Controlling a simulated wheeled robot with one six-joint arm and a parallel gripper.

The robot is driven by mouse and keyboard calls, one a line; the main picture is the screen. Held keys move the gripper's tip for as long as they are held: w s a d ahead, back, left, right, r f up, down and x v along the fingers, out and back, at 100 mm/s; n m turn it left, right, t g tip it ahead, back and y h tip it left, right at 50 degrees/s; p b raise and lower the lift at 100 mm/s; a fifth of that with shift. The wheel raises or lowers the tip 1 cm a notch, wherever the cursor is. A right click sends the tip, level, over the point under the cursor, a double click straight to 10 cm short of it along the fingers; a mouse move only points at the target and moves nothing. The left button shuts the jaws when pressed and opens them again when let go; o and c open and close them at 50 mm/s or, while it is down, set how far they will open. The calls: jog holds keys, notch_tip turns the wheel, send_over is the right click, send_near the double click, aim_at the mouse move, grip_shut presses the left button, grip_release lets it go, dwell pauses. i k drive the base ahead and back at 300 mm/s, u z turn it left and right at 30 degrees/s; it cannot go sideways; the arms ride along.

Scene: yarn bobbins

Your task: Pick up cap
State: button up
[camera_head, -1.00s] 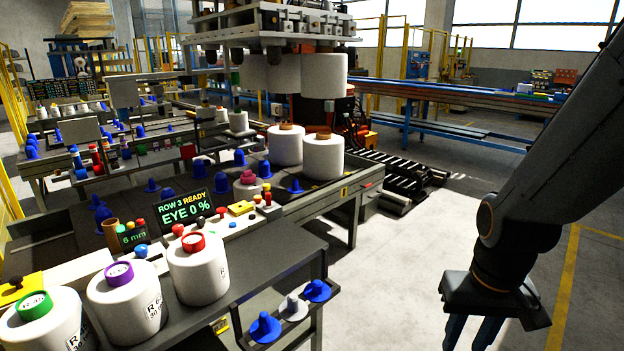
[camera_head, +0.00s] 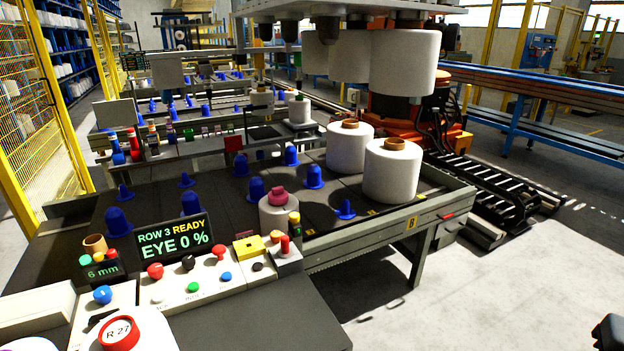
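Several blue caps, each a dome or cone on a flared brim, stand on the dark table. One tall cap (camera_head: 314,177) is left of the two big white bobbins. A flatter cap (camera_head: 345,210) is in front of them, near the table's front edge. Others (camera_head: 256,190) (camera_head: 292,156) stand further left, and a large one (camera_head: 118,222) is at the far left. A pink cap-like piece (camera_head: 277,197) sits on a small white bobbin. Only a dark piece of my arm shows at the lower right corner; my gripper's fingers are out of view.
The control panel with a display (camera_head: 175,238) and buttons stands in front. Two white bobbins (camera_head: 391,172) stand on the table's right. A white bobbin (camera_head: 403,63) hangs from the overhead frame. Clear floor (camera_head: 480,290) lies at the lower right.

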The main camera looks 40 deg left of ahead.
aim_at(278, 196)
jog(key=u, duration=0.1)
jog(key=i, duration=1.7)
jog(key=u, duration=0.8)
jog(key=i, duration=0.85)
jog(key=u, duration=1.65)
jog(key=i, duration=0.8)
jog(key=u, duration=0.75)
